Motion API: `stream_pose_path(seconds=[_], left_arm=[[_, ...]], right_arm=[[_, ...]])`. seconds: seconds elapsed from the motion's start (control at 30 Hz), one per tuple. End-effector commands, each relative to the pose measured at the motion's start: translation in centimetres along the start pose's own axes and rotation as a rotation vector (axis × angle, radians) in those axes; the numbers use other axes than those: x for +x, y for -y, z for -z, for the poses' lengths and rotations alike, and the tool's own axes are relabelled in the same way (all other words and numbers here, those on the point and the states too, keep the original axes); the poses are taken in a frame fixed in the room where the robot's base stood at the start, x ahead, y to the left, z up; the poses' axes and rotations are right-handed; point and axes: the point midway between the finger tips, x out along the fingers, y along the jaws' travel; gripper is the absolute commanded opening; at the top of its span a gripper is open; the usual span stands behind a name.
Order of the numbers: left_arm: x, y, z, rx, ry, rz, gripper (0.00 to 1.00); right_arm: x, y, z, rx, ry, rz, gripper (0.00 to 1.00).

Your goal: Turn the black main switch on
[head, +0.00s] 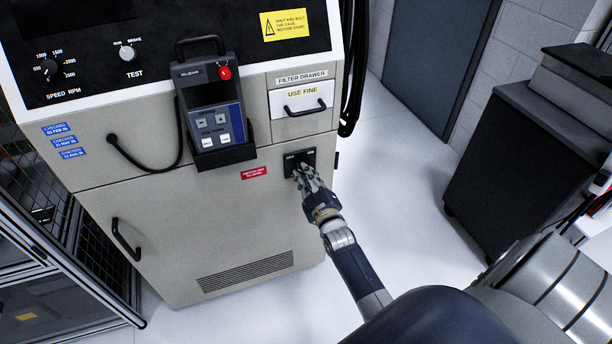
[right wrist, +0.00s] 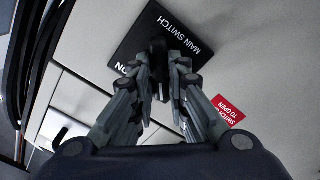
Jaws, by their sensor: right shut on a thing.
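The main switch is a black plate (head: 289,160) low on the right side of the cabinet front, below the filter drawer. In the right wrist view the plate (right wrist: 150,31) reads "MAIN SWITCH", with "ON" lettering near my fingers. A black handle (right wrist: 158,50) stands out from its middle. My right gripper (head: 303,173) is at the plate. In the right wrist view the right gripper (right wrist: 160,80) has its fingers closed on the handle, one on each side. The fingers hide part of the handle, and I cannot tell its exact angle. My left gripper is not in view.
The beige cabinet (head: 200,235) has a filter drawer (head: 302,98) above the switch and a pendant (head: 212,110) in a holder to its left. A red label (head: 254,173) sits beside the plate. A dark cabinet (head: 535,150) stands right; white floor between is clear.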

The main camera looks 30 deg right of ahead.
Motion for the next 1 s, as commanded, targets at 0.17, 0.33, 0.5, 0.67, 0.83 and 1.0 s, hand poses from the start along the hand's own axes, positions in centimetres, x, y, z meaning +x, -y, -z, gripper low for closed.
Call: stream_pose_path(seconds=[0.17,0.33,0.5,0.67,0.83,1.0], left_arm=[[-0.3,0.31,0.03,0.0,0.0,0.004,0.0],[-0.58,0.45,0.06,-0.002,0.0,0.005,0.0],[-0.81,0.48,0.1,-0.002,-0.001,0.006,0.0],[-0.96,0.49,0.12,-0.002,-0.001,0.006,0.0],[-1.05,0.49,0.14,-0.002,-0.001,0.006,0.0],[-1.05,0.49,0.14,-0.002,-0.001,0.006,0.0]], right_arm=[[-0.01,-0.04,0.03,0.103,0.001,0.001,0.0],[-0.02,-0.07,0.01,0.248,0.001,0.002,0.0],[-0.02,-0.15,-0.05,0.409,0.002,0.002,0.0],[-0.02,-0.2,-0.06,0.562,0.001,0.001,0.0],[-0.02,-0.25,-0.11,0.724,0.001,0.001,0.0],[-0.02,-0.28,-0.2,0.886,0.001,0.001,0.0]])
